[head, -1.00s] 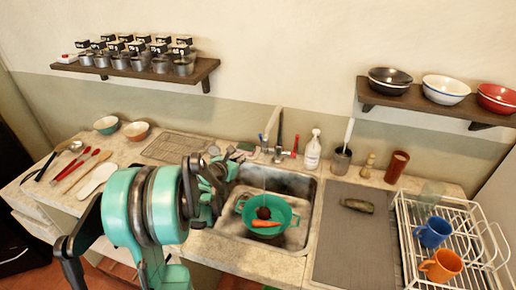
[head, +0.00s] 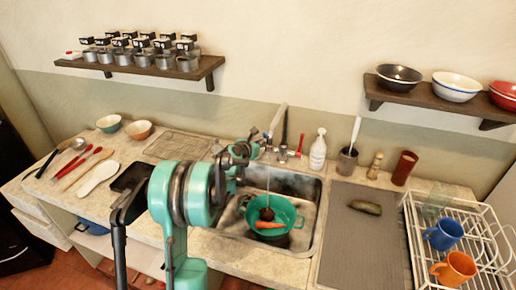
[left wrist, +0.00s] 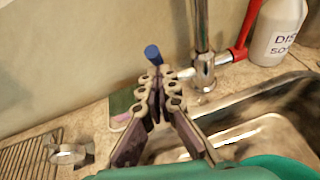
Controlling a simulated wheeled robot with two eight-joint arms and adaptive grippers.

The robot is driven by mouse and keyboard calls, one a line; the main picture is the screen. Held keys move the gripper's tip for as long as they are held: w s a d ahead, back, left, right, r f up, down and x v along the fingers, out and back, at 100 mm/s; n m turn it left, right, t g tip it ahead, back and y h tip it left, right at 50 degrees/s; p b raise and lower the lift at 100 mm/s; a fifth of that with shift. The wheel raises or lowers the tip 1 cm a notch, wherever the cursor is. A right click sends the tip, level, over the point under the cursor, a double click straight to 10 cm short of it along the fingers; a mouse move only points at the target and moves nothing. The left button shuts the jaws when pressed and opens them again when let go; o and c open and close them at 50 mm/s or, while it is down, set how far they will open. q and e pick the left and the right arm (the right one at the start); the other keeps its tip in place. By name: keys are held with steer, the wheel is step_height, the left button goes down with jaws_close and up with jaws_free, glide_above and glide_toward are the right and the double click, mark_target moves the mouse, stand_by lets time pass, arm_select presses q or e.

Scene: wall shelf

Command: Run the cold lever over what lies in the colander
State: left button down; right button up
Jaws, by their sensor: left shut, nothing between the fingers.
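The teal colander (head: 290,208) sits in the sink (head: 307,185). An orange carrot (head: 268,225) and a dark red round vegetable (head: 266,214) lie in it. A thin pale stream, seemingly water, falls from the tap (head: 279,122) into the colander. My left gripper (head: 254,143) is at the left of the tap, above the sink's back edge. In the left wrist view, its fingers (left wrist: 158,88) are shut and empty, close to the blue cold lever (left wrist: 152,53); I cannot tell whether they touch it. The red lever (left wrist: 242,45) stands right of the tap (left wrist: 203,60). My right gripper is out of view.
A soap bottle (head: 318,150) stands right of the tap. A sponge (left wrist: 122,103) lies left of the fingers in the left wrist view. The grey mat (head: 350,245) and the dish rack (head: 418,245) with mugs are on the right.

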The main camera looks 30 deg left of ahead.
arm_select(q)
steer(key=w+r+p, duration=0.1)
steer(key=w+r, duration=0.1)
steer(key=w, duration=0.1)
steer(key=shift+a+r+p, duration=0.1)
steer(key=shift+a+p, duration=0.25)
steer(key=shift+p, duration=0.05)
steer(key=shift+s, duration=0.1)
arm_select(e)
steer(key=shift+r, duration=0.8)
arm_select(q)
steer(key=a+p+v, duration=0.1)
steer(key=p+v, duration=0.1)
steer(key=v, duration=1.1)
steer(key=shift+d+r, duration=0.25)
steer(key=shift+r, duration=0.15)
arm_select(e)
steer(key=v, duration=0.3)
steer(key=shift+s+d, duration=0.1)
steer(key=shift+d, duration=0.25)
